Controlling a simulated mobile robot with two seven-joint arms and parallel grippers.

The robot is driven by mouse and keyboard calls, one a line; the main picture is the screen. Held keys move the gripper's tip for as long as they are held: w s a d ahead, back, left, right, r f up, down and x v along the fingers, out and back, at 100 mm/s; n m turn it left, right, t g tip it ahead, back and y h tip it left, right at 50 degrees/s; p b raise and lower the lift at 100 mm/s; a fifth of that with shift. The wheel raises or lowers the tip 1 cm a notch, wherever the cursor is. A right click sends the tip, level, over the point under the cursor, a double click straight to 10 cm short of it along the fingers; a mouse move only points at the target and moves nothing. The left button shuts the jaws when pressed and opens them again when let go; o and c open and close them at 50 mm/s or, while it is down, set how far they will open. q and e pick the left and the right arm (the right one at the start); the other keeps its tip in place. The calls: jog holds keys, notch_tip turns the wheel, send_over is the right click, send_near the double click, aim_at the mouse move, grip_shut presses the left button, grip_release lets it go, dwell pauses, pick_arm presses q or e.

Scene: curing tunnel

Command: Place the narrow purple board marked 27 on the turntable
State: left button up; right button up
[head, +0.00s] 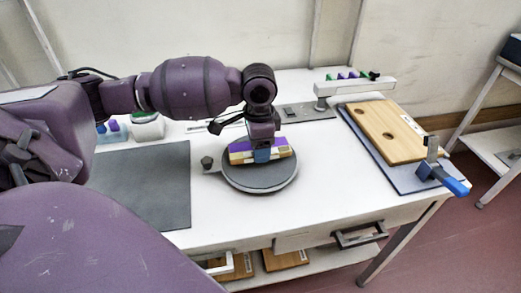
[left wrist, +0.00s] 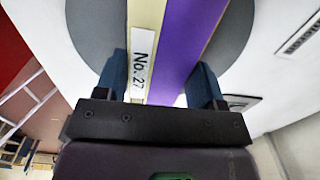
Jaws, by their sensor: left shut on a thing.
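The narrow purple board marked 27 (head: 244,144) is over the round grey turntable (head: 262,188) in the head view. In the left wrist view the board (left wrist: 185,45) shows a purple band, a pale wood band and a label reading No. 27. My left gripper (head: 262,155) is shut on the board, with one blue finger on each side (left wrist: 158,85). The turntable's dark disc (left wrist: 95,30) shows behind the board in the left wrist view. I cannot tell whether the board touches the disc. My right gripper is not in view.
A dark grey mat (head: 150,185) lies left of the turntable on the white table (head: 300,215). At right a wooden board with holes (head: 385,130) lies on a blue-grey sheet beside a blue-handled clamp (head: 452,183). A white rail (head: 355,88) stands behind.

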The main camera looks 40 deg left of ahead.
pick_arm(q)
jog(key=shift+f, duration=0.95)
jog(key=o, duration=0.9)
